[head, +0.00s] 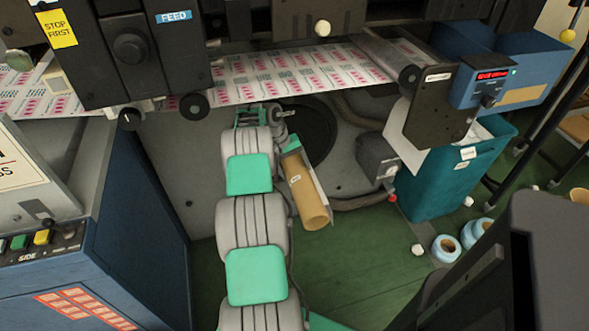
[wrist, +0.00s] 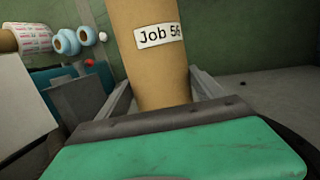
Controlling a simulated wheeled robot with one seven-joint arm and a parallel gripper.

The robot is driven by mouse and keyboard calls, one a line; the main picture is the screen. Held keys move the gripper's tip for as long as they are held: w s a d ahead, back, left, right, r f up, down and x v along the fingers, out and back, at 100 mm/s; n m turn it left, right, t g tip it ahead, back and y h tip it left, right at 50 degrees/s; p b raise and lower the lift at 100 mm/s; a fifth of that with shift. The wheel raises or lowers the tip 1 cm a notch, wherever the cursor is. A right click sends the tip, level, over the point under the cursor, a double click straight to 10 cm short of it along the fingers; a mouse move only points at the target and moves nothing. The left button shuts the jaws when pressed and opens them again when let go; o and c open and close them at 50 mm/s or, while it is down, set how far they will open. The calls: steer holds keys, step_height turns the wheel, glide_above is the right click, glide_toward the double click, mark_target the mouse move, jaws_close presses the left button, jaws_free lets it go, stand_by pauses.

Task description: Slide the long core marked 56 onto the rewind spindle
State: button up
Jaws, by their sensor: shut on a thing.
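The long core (head: 308,197) is a brown cardboard tube. In the head view it slants down to the right, with its open lower end toward me. Its white label reads "Job 56" in the wrist view (wrist: 158,72). My gripper (wrist: 162,88) is shut on the core, with a grey finger on each side of it. In the head view a pale finger lies along the core's right side. A dark round disc shows on the grey machine panel behind my wrist. I cannot make out the rewind spindle clearly; my arm covers part of that area.
A printed web (head: 290,77) crosses above my gripper. A grey box (head: 377,157) projects from the panel at right. A teal bin (head: 447,180) stands beyond it, with blue rolls (head: 446,248) on the green floor. A blue cabinet (head: 120,230) stands left of my arm.

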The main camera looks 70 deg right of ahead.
steer(key=shift+f, duration=0.15)
steer(key=o, duration=2)
